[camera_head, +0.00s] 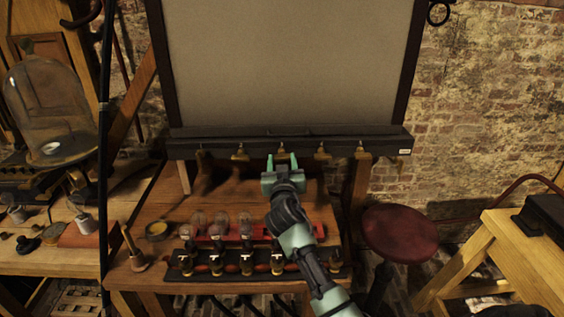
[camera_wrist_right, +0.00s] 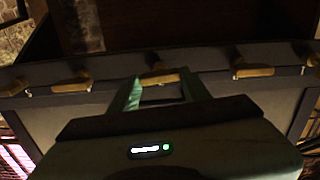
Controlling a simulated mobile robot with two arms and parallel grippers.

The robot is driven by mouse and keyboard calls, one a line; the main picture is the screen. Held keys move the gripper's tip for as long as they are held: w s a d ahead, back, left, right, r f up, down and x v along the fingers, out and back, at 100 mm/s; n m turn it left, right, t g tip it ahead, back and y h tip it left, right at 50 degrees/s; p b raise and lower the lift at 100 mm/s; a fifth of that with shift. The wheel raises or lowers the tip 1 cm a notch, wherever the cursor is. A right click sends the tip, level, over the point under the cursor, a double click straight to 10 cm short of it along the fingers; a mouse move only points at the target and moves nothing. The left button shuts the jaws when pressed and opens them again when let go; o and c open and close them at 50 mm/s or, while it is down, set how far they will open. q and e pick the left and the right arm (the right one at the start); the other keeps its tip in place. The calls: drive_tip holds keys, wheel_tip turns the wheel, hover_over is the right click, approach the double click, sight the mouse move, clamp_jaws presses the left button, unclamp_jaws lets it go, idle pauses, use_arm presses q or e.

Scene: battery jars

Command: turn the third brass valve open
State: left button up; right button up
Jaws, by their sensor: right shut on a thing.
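A row of several small brass valves runs along the front of a dark bar under the grey panel. The third brass valve from the left (camera_head: 281,152) is at my right gripper (camera_head: 282,164). In the right wrist view its brass lever (camera_wrist_right: 160,77) lies roughly level, between the two green fingertips (camera_wrist_right: 164,90). The right gripper is shut on this valve. The neighbouring valves on the left (camera_wrist_right: 72,86) and right (camera_wrist_right: 253,72) also have roughly level levers. The fingers partly hide the valve's body in the head view. My left gripper is not in view.
Below my right arm, a wooden table (camera_head: 130,272) bears glass bulbs (camera_head: 222,222) and a dark rack (camera_head: 182,273). A red stool (camera_head: 400,234) stands to the right. A glass bell jar (camera_head: 45,100) stands at the left.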

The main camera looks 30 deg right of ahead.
drive_tip(key=n, duration=0.4)
drive_tip(key=n+p, duration=0.1)
drive_tip(key=n, duration=0.3)
drive_tip(key=shift+a+n, duration=0.1)
drive_tip(key=shift+n, duration=0.2)
drive_tip(key=n+p, duration=0.1)
drive_tip(key=n, duration=0.3)
drive_tip(key=shift+n, duration=0.3)
drive_tip(key=shift+f+n+p, duration=0.1)
drive_tip(key=shift+n+p, duration=0.7)
drive_tip(key=shift+n, duration=1.1)
drive_tip(key=o, duration=1.4)
drive_tip(key=shift+w, duration=0.1)
drive_tip(key=shift+c, duration=0.2)
drive_tip(key=shift+a, duration=0.1)
